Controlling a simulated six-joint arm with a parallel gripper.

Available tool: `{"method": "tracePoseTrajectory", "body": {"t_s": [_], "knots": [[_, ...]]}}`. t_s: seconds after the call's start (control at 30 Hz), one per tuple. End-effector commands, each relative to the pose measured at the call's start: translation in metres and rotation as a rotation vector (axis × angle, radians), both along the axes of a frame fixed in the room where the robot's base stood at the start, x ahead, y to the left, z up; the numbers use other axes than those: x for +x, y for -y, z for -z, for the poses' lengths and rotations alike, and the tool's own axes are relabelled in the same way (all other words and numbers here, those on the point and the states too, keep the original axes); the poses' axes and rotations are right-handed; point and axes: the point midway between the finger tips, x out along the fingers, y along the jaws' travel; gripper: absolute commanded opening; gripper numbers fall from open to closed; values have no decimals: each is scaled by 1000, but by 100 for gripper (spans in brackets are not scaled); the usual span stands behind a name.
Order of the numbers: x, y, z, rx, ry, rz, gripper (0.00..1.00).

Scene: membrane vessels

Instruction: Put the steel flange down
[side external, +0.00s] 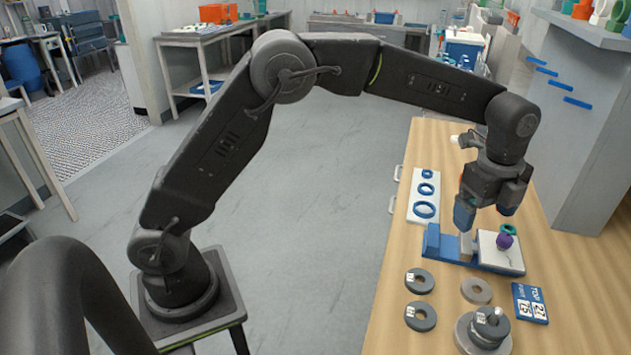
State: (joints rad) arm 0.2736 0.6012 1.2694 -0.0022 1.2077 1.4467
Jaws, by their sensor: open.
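My gripper (486,213) is open and points down above a blue fixture (436,243) with a white plate. Its blue fingers are apart, and I see nothing held between them. A light grey steel flange (466,291) lies flat on the wooden table in front of the fixture, clear of the gripper. Two darker grey rings with labels, one farther back (410,281) and one nearer (411,318), lie to its left. A steel stack (468,338) with a knob on top stands nearer the camera.
A pale upright block (466,246), a purple knob (504,241) and a green ring (509,230) are at the fixture. A white board (415,187) with blue rings lies behind. A blue number card (530,303) lies at right. The table's left front is clear.

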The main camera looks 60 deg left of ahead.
Motion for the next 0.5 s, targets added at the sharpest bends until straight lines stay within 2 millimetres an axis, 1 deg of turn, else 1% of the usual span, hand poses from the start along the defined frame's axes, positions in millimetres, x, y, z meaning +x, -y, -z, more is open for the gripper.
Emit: {"method": "tracePoseTrajectory", "body": {"t_s": [0.03, 0.1, 0.17, 0.2, 0.27, 0.33, 0.37, 0.4, 0.47, 0.5], "knots": [[-14, -14, -23, -13, 28, -97, 89], [-34, -31, -45, -34, 59, -242, 89], [-53, -45, -62, -55, 86, -363, 89], [-66, -54, -71, -71, 103, -446, 89], [-88, -67, -84, -96, 128, -568, 89], [-114, -81, -94, -129, 157, -709, 89], [-126, -87, -98, -144, 169, -769, 89], [-141, -94, -101, -166, 185, -850, 89], [-165, -104, -104, -200, 206, -971, 89], [-181, -110, -104, -224, 220, -1051, 89]]}}
